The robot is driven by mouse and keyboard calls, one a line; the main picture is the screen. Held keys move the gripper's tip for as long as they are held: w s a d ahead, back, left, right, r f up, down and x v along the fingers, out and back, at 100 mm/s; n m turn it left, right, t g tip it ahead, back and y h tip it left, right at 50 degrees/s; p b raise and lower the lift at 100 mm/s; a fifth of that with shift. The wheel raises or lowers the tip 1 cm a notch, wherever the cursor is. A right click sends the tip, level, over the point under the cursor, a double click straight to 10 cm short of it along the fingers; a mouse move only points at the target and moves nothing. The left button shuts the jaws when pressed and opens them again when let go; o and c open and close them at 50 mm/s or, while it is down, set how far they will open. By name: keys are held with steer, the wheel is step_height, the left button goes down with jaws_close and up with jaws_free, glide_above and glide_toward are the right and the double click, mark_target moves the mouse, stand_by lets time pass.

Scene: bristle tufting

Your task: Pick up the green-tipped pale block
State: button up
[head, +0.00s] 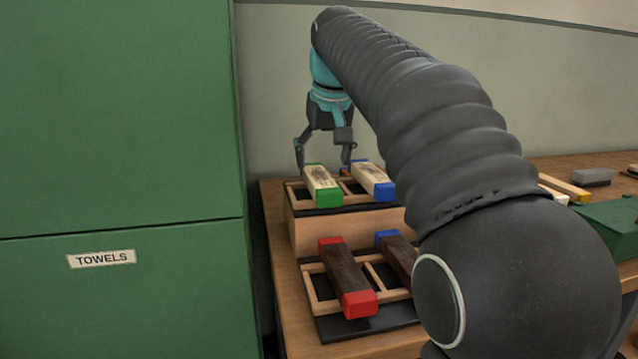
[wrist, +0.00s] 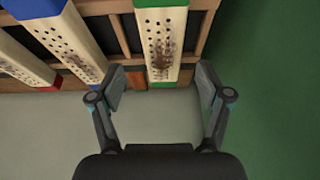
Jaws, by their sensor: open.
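The green-tipped pale block (head: 322,188) lies on the upper wooden rack at its left end in the head view. In the wrist view the same block (wrist: 161,45) shows a pale face with rows of dark holes, a brown smudge and green ends. My gripper (head: 324,168) is above the back of the rack, by the block's far end. In the wrist view my gripper (wrist: 160,80) is open and empty, with its fingers spread to either side of the block's line. I cannot tell the height gap from fingers to block.
A blue-tipped pale block (head: 372,181) lies close to the right on the upper rack (head: 330,227). A dark red-tipped block (head: 347,278) and a dark blue-tipped block (head: 396,252) lie on the lower rack. A green cabinet (head: 120,180) stands close on the left.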

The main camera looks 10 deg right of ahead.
mark_target(319, 176)
steer(key=shift+a+x, duration=0.2)
steer(key=shift+x, duration=2.2)
steer(key=c, duration=1.4)
